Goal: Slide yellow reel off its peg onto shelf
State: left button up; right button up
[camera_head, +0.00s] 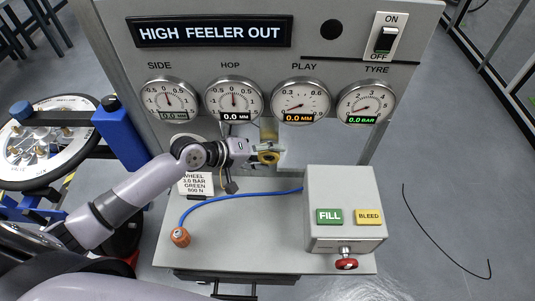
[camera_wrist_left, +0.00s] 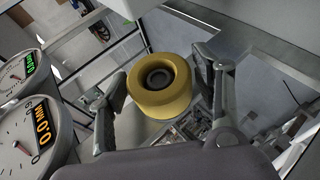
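The yellow reel (camera_head: 268,157) is a short thick ring in front of the grey panel, below the gauges. In the left wrist view the reel (camera_wrist_left: 143,98) shows its round face with a dark centre hole. My left gripper (camera_head: 266,150) is at the reel, coming in from the left. In the wrist view its two fingers (camera_wrist_left: 165,88) are spread on either side of the reel, with a visible gap on the right side; contact on the left side is unclear. The peg and its seat are hidden. My right gripper is not in view.
Several round gauges (camera_head: 234,100) sit just above the gripper. A grey box (camera_head: 345,190) with FILL and BLEED buttons and a red knob (camera_head: 346,264) stands right on the shelf (camera_head: 255,245). A blue hose (camera_head: 235,194) ends at an orange piece (camera_head: 180,237). The shelf's middle front is clear.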

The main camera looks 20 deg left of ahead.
pick_arm(q)
jog(key=c, duration=0.8)
jog(key=o, duration=0.5)
jog(key=c, duration=0.7)
jog(key=shift+s+d+p, duration=0.15)
jog(key=shift+s+p, duration=0.3)
jog(key=shift+s, duration=0.1)
jog(key=shift+s+d+p, duration=0.15)
jog(key=shift+s+p, duration=0.25)
jog(key=shift+s, duration=0.1)
jog(key=shift+s+d+p, duration=0.2)
jog(key=shift+s+p, duration=0.25)
jog(key=shift+s, duration=0.15)
jog(key=shift+s+d+p, duration=0.15)
jog(key=shift+s+p, duration=0.25)
jog(key=shift+s, duration=0.15)
